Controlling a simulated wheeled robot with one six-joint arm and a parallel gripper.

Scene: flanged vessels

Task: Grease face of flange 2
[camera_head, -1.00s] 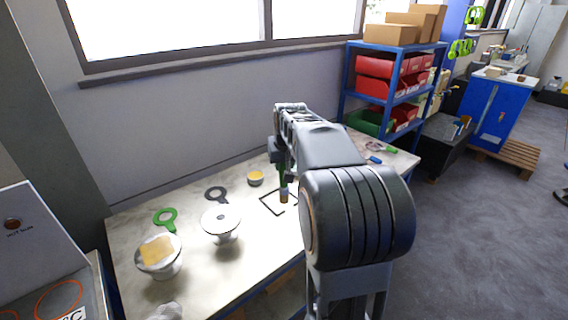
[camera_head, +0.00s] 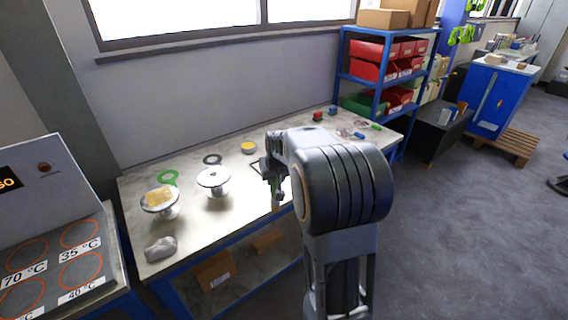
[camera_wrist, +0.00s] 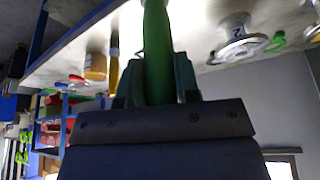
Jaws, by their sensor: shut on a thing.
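My gripper (camera_head: 272,172) is shut on a green-handled brush (camera_wrist: 157,50), held over the table's front edge. The brush's brownish tip (camera_head: 276,206) points down in the head view. A white flanged vessel (camera_head: 213,179) stands upright on the table, left of my gripper and apart from it. The wrist view shows a flanged vessel marked 2 (camera_wrist: 238,42). The left vessel (camera_head: 161,208) has a yellow sheet (camera_head: 158,197) lying on its face. A tin with yellow content (camera_head: 248,147) stands behind, left of my gripper.
A green ring with a tab (camera_head: 168,177) and a dark one (camera_head: 212,159) lie behind the vessels. A grey lump (camera_head: 160,248) lies at the table's front left. A hotplate bench (camera_head: 62,262) is at left, a blue shelf with red bins (camera_head: 378,58) at back right.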

